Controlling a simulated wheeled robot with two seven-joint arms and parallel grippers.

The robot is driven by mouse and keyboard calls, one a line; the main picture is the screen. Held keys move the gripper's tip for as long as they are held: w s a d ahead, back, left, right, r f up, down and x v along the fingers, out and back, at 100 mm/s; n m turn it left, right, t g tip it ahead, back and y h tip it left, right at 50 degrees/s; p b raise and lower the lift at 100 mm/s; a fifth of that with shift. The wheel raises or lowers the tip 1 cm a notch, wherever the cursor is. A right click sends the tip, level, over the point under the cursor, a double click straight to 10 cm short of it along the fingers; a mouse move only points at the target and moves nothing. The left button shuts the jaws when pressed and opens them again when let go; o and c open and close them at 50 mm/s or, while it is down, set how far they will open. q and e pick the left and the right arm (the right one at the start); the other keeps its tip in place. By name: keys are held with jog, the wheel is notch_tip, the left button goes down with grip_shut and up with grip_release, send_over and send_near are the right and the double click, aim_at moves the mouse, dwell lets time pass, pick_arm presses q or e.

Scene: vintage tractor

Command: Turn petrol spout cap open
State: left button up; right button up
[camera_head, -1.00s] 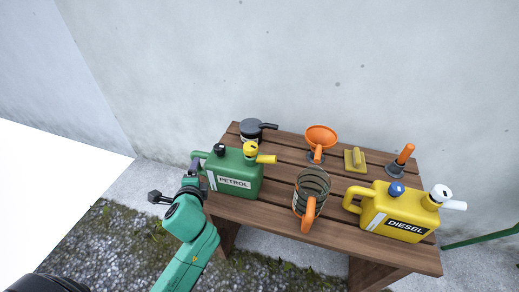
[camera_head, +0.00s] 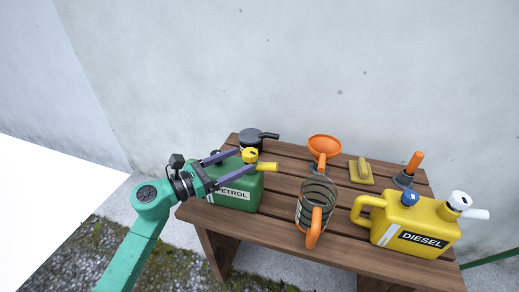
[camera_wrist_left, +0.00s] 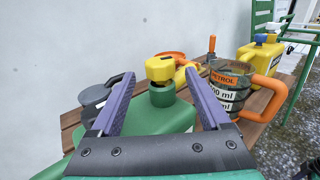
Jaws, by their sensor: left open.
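The green petrol can (camera_head: 236,197) stands upright at the left end of the wooden bench, partly hidden by my gripper. Its yellow spout cap (camera_head: 250,155) sits on top, with a yellow spout (camera_head: 267,166) pointing right. In the left wrist view the yellow cap (camera_wrist_left: 160,68) sits on the green neck, ahead of the fingers. My left gripper (camera_head: 246,162) is open, with its purple fingers reaching over the can on either side of the cap. In the left wrist view the fingers show left and right of the cap, apart from it. My right gripper is not in view.
A yellow diesel can (camera_head: 415,228) stands at the bench's right end. A measuring jug (camera_head: 316,206) with an orange handle is right of the petrol can.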

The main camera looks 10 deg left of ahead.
aim_at(255, 150)
pick_arm(q)
jog(key=x, duration=0.7)
jog(key=shift+w+d+p, duration=0.2)
jog(key=shift+p, duration=0.15)
grip_shut()
jog(key=n+t+y+p, duration=0.2)
jog(key=y, duration=0.1)
jog(key=n+t+y+p, duration=0.1)
jog(key=y+p, duration=0.1)
jog(key=shift+w+a+r+n, duration=0.2)
jog(key=shift+a+r+n, duration=0.1)
jog(key=shift+a+n, duration=0.1)
jog(key=shift+f+n+y+p, duration=0.1)
jog(key=shift+n+y+p, duration=0.25)
jog(key=shift+y, duration=0.15)
jog(key=shift+a+f+t+y, duration=0.15)
jog(key=shift+f+t+y, duration=0.05)
jog(key=shift+t+y, duration=0.1)
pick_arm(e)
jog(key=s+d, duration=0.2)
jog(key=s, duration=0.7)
pick_arm(q)
grip_release()
